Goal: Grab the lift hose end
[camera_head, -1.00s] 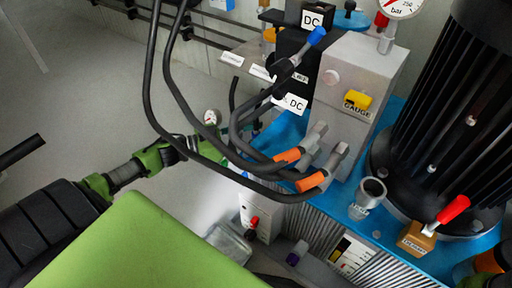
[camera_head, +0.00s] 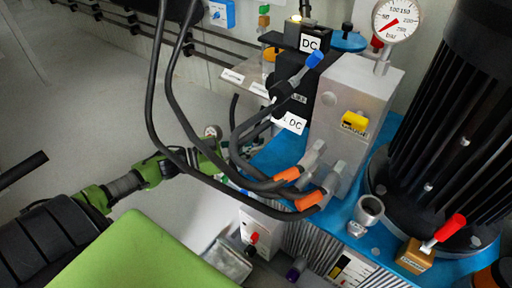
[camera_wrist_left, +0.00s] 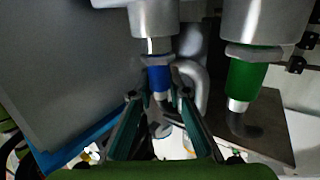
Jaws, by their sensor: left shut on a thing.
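In the left wrist view, my left gripper (camera_wrist_left: 158,97) is shut on a hose end with a blue collar (camera_wrist_left: 159,78). This end sits below a grey metal fitting (camera_wrist_left: 153,18). A second hose end with a green collar (camera_wrist_left: 245,78) hangs at its right, apart from the fingers. In the head view, my left gripper (camera_head: 208,157) reaches in beside the pump block, and the black hoses partly hide its fingers. I cannot read a lift label on the held end. My right gripper is not in view.
Two orange-collared hose ends (camera_head: 288,174) (camera_head: 308,200) join the grey block (camera_head: 350,100) close by. Black hoses (camera_head: 172,100) loop across my left arm. A pressure gauge (camera_head: 396,20), a ribbed black motor (camera_head: 445,120) and a red-handled valve (camera_head: 443,232) stand to the right.

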